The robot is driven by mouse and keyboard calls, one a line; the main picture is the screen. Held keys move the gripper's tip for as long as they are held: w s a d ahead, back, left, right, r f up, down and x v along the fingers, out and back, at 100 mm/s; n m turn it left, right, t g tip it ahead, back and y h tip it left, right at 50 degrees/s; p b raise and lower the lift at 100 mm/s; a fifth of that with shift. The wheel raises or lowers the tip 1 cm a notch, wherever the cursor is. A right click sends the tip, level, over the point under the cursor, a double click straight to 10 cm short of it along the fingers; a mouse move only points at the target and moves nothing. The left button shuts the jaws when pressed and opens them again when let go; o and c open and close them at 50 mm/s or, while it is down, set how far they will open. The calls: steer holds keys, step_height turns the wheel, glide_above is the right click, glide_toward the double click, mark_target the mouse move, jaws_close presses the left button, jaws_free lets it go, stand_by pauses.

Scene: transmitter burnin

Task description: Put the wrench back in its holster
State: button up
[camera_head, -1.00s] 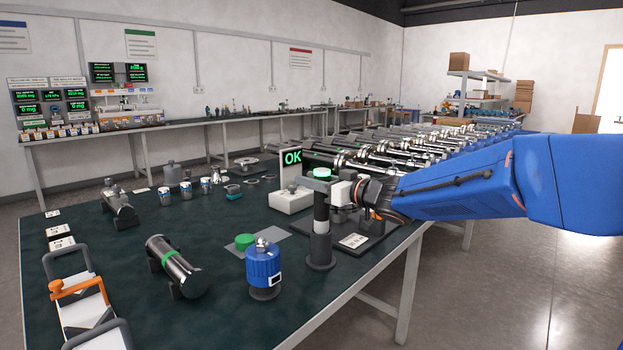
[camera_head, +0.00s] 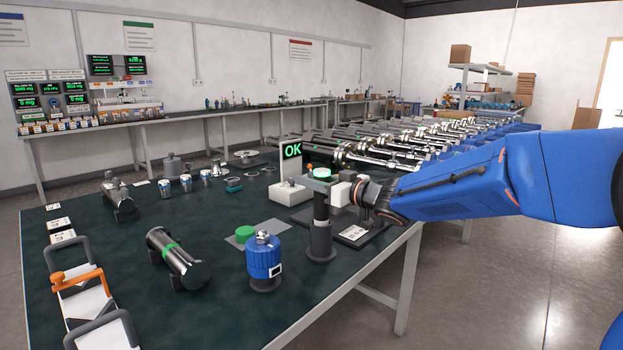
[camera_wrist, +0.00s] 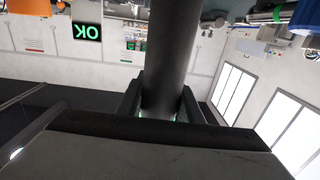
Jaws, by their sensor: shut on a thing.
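The wrench (camera_head: 321,208) is an upright dark cylinder with a glowing green ring at its top. My gripper (camera_head: 338,194) comes in from the right and is shut on it. In the wrist view the dark shaft (camera_wrist: 172,50) runs between the two fingers of my gripper (camera_wrist: 160,103). The holster (camera_head: 320,244) is a black upright cup on a round foot on the bench. The wrench stands in line above it, and its lower end seems to be in the mouth. The exact depth cannot be told.
A blue canister (camera_head: 263,262) stands close left of the holster, with a green disc (camera_head: 244,232) behind it. A box with an "OK" display (camera_head: 292,150) stands behind the wrench. A black plate with a label (camera_head: 357,234) lies to the right, near the bench edge.

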steer(key=shift+f, duration=0.25)
steer(key=o, duration=1.2)
steer(key=v, duration=1.7)
steer(key=shift+d, duration=0.25)
